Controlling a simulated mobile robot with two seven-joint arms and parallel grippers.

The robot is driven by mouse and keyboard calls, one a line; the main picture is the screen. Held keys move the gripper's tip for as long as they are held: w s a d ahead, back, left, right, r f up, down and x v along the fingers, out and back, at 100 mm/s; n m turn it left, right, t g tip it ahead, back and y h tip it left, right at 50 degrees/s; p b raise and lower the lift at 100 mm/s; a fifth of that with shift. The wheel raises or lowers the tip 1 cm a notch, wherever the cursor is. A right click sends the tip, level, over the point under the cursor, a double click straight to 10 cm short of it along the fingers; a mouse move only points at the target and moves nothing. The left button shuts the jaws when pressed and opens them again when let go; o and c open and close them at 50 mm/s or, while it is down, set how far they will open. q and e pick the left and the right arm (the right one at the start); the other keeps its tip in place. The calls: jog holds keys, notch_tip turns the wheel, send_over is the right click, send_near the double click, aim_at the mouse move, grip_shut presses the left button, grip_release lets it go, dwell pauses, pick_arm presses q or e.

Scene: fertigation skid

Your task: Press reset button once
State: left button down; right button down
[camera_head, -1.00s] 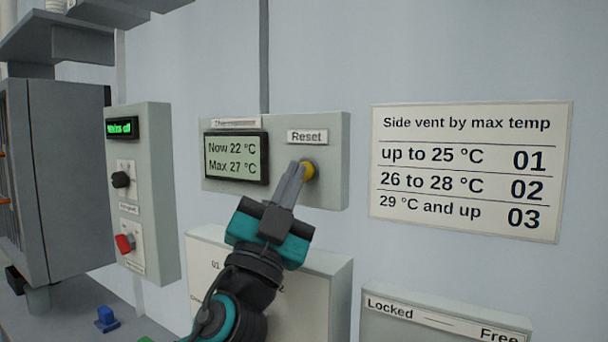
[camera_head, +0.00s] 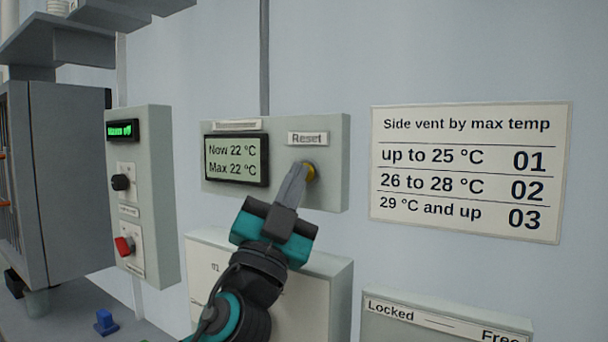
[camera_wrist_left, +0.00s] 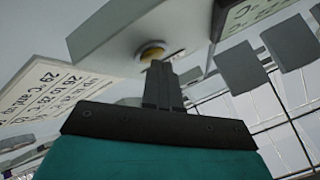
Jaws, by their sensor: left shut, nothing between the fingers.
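The yellow reset button (camera_head: 309,172) sits on the grey thermometer box (camera_head: 330,135) under the "Reset" label (camera_head: 307,138). It also shows in the left wrist view (camera_wrist_left: 152,52). My left gripper (camera_head: 298,170) is shut and empty, with its fingertips at the button and covering its left part. I cannot tell whether the tips touch it. The display (camera_head: 235,159) reads Now 22 °C, Max 22 °C. My right gripper is not in view.
A "Side vent by max temp" sign (camera_head: 465,170) is on the wall at right. A grey control box (camera_head: 150,150) with a black knob and a red knob stands at left. Below are a pale box (camera_head: 335,290) and a "Locked – Free" panel (camera_head: 440,320).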

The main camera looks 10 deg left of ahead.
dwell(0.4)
pick_arm(q)
jog(key=shift+s+a, duration=0.25)
jog(key=shift+s, duration=0.45)
jog(key=shift+s+a+p, duration=0.25)
jog(key=shift+s+a, duration=0.05)
jog(key=shift+s, duration=0.5)
jog(key=shift+s+a+p, duration=0.2)
jog(key=shift+s+a, duration=0.05)
jog(key=shift+s, duration=0.5)
jog(key=shift+s+a+p, duration=0.25)
jog(key=shift+s+a, duration=0.05)
jog(key=shift+s, duration=0.5)
